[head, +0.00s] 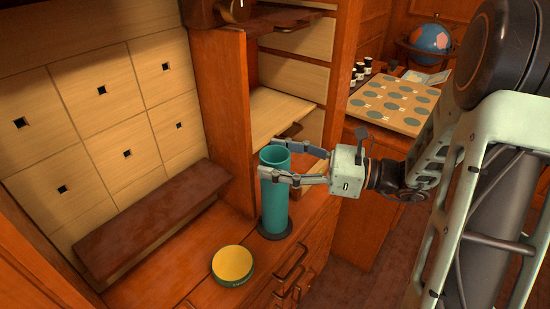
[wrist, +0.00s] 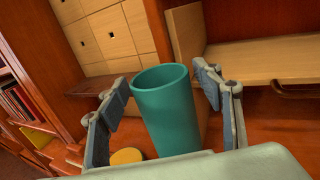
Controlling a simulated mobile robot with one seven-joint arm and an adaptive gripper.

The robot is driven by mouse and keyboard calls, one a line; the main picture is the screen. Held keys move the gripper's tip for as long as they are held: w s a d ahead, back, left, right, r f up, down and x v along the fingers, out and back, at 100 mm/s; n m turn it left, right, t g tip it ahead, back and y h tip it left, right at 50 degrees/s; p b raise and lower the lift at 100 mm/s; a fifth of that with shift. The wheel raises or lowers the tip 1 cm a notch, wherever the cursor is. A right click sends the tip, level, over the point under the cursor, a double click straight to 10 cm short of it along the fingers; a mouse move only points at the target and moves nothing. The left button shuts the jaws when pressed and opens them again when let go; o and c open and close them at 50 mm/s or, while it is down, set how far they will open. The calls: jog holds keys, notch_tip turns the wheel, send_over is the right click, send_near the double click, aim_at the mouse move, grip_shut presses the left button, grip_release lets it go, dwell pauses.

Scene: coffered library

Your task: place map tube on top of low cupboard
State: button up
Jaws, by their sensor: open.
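The map tube (head: 274,202) is a teal, open-topped cylinder with a dark base. It stands upright on the low cupboard (head: 318,222), a wooden unit with drawer handles on its front. My gripper (head: 285,162) is open, with its fingers on either side of the tube near its upper part. In the wrist view the tube (wrist: 165,105) is between the two open fingers (wrist: 168,98), with visible gaps at both sides. The lower part of the tube is hidden there by my gripper's body.
A round yellow-topped tin (head: 232,264) sits on the cupboard left of the tube. A dark brown ledge (head: 150,222) runs behind it, and an upright wooden panel (head: 228,110) stands behind the tube. A table at the right holds a board (head: 393,102) and a globe (head: 430,38).

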jog(key=v, duration=1.1)
jog(key=shift+d+p, duration=0.35)
jog(key=shift+p, duration=0.1)
jog(key=shift+s, duration=0.1)
